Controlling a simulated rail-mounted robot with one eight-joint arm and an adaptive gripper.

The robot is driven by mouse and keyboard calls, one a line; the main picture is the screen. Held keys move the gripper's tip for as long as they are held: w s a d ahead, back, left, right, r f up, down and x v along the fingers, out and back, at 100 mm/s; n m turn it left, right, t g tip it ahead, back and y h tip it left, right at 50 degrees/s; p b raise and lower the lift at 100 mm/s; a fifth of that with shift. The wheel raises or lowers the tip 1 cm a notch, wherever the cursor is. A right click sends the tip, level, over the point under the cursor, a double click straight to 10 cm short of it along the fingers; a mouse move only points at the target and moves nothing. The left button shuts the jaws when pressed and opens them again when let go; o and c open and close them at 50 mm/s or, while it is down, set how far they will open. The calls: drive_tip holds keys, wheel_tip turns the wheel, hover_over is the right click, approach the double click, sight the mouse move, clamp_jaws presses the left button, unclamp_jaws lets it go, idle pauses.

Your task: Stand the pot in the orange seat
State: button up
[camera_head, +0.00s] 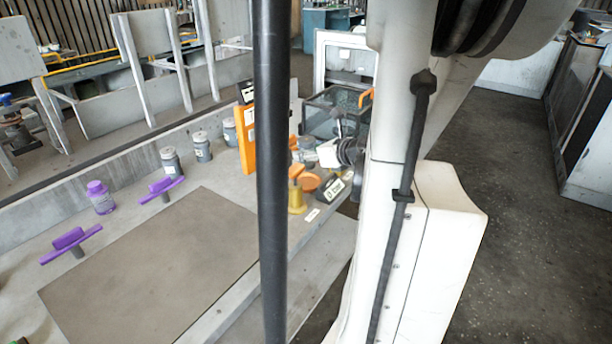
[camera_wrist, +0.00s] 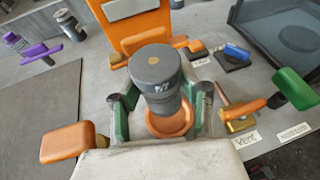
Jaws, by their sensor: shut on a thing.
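A dark grey pot (camera_wrist: 155,72) with a round lid and pale lettering stands between the fingers of my gripper (camera_wrist: 163,100) in the wrist view. The gripper is shut on it, with a green-and-dark finger on each side. The orange seat (camera_wrist: 172,124) shows as a round rim just below the pot. The pot hides much of the seat, and I cannot tell whether it touches it or hangs above. In the head view my arm and a dark pole block much of this area, and the gripper's fingers are not clear there.
An orange upright panel (camera_wrist: 143,24) stands behind the pot. An orange handle (camera_wrist: 68,142) is at left and a green handle (camera_wrist: 295,88) at right. A clear-walled box (camera_head: 336,112) stands behind. Several grey jars and a purple jar (camera_head: 100,197) line the bench; its mat (camera_head: 150,270) is clear.

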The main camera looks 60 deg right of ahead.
sight(313, 168)
drive_tip(key=shift+f+b, duration=0.8)
drive_tip(key=shift+f, duration=1.9)
drive_tip(key=shift+f, duration=0.1)
drive_tip(key=o, duration=1.4)
drive_tip(key=shift+c, duration=0.2)
drive_tip(key=p+v, duration=0.2)
drive_tip(key=v, duration=1)
drive_tip(key=shift+p, duration=0.35)
